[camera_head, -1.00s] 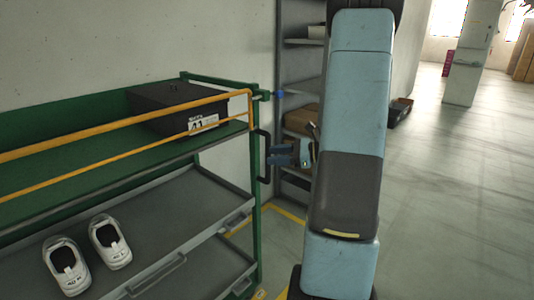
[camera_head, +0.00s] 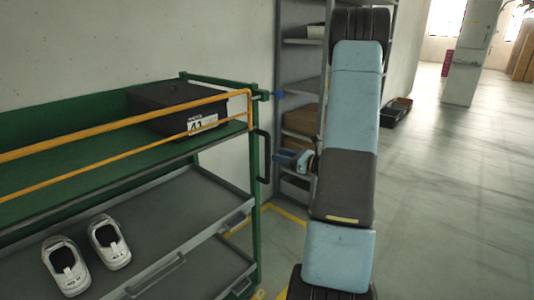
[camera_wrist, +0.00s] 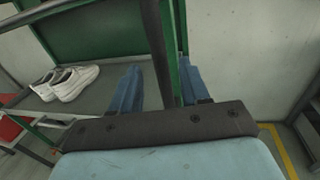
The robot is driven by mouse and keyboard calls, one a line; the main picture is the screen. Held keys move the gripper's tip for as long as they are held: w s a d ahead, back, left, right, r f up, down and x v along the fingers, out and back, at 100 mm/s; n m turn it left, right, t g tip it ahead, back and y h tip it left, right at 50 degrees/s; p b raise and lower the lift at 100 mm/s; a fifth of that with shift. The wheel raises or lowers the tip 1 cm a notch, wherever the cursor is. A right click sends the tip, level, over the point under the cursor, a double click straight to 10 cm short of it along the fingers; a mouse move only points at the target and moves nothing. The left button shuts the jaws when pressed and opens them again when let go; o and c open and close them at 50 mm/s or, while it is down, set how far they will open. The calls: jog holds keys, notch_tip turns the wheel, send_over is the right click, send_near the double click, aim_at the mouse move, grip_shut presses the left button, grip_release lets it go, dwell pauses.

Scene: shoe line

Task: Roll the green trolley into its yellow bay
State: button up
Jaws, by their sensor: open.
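The green trolley (camera_head: 256,210) stands along the wall at the left of the head view, with yellow rails and grey lower shelves. Its dark upright handle (camera_head: 265,155) is on the near right end post. My gripper (camera_head: 281,157) is open just right of the handle. In the wrist view, the handle (camera_wrist: 153,40) runs between the blue fingers of my gripper (camera_wrist: 160,75); I cannot tell whether it touches them. Yellow floor lines of the bay (camera_head: 287,213) show beside the trolley's right end; the trolley hides the rest.
A black shoe box (camera_head: 175,100) sits on the trolley's top shelf, and white shoes (camera_head: 108,243) lie below. A grey shelf rack (camera_head: 303,85) stands behind my arm. A dark crate (camera_head: 396,113) lies on the floor. Open floor lies to the right.

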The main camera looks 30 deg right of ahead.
jog(key=x, duration=0.6)
jog(key=shift+w, duration=0.15)
jog(key=shift+a, duration=0.1)
grip_shut()
dwell(0.4)
